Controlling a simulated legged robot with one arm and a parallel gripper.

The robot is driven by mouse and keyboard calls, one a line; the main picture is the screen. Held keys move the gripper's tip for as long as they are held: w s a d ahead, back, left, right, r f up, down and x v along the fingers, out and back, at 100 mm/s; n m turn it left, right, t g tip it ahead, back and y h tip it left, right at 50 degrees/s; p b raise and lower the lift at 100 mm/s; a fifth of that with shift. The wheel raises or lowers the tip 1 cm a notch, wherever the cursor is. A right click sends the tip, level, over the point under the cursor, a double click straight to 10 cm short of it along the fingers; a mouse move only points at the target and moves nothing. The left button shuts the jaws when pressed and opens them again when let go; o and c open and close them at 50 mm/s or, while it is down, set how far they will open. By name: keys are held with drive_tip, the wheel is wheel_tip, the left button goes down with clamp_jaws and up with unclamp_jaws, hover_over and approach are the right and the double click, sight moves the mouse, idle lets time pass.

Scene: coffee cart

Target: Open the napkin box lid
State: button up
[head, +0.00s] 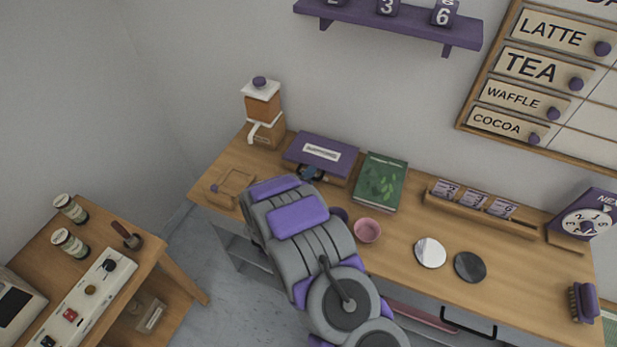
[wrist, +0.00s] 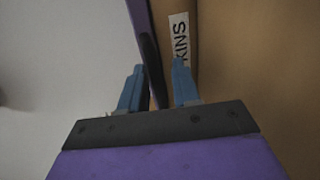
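The napkin box has a purple lid (head: 335,146) with a white label and stands at the back left of the counter. The lid lies down flat on the box. In the wrist view the box's wooden face (wrist: 225,70) carries a white label ending in "KINS", and the purple lid edge (wrist: 138,14) runs beside it with a dark strip. My gripper (head: 309,174) is at the front of the box. In the wrist view its blue fingers (wrist: 158,64) are apart, with the lid edge and dark strip between them. I cannot tell whether either finger touches the lid.
A green book (head: 382,182) lies right of the box. A grinder (head: 263,110) stands behind it to the left, and a small wooden tray (head: 232,187) lies at the left end. A pink bowl (head: 367,230) sits right of my arm. The wall is close behind.

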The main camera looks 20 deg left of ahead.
clamp_jaws()
idle(0.6)
